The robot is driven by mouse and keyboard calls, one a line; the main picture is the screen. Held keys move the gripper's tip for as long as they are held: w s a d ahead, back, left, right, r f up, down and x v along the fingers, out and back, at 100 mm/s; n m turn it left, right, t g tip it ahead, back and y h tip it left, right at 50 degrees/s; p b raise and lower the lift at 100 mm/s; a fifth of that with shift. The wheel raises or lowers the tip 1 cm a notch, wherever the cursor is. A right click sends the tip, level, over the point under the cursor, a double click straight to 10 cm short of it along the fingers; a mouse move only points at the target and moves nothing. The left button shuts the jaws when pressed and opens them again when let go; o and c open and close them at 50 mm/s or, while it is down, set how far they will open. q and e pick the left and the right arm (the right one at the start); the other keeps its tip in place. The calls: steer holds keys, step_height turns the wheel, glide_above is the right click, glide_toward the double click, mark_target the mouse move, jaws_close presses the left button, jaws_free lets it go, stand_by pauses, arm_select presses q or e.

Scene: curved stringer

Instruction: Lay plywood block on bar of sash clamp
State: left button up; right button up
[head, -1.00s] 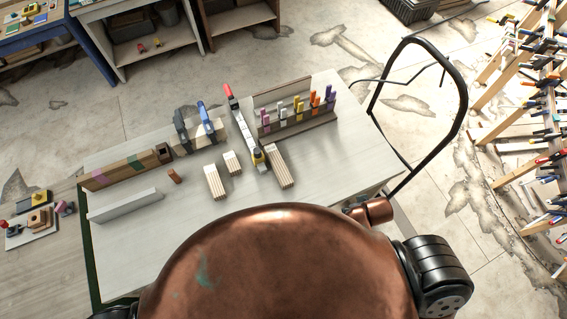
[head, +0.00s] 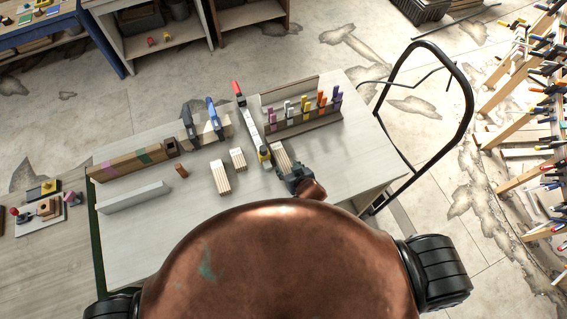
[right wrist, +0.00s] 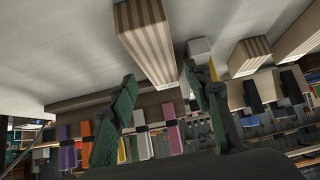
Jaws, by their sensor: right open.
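The sash clamp lies on the table with its pale bar (head: 250,125) running from a red handle (head: 238,88) to a yellow part (head: 264,153). A striped plywood block (head: 280,154) lies just right of the clamp's near end. My right gripper (head: 291,172) is at this block's near end. In the right wrist view my right gripper (right wrist: 160,78) is open, with the plywood block (right wrist: 148,42) between or just beyond its fingertips; contact is not clear. Two other plywood blocks (head: 220,177) (head: 238,158) lie left of the clamp. My left gripper is not in view.
A rack of coloured clamps (head: 300,118) stands behind the block. Dark and blue clamps (head: 205,125), a long wooden piece (head: 130,160) and a pale bar (head: 135,198) occupy the left. The table's right part (head: 360,150) is clear.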

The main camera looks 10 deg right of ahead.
mark_target(283, 161)
steer(key=x, duration=0.2)
steer(key=p+x, duration=0.1)
steer(key=x, duration=0.3)
steer(key=shift+w, duration=0.5)
steer(key=shift+c, duration=0.7)
steer(key=c, duration=0.9)
jaws_close()
steer(key=shift+r+p, duration=0.1)
steer(key=shift+p, duration=0.2)
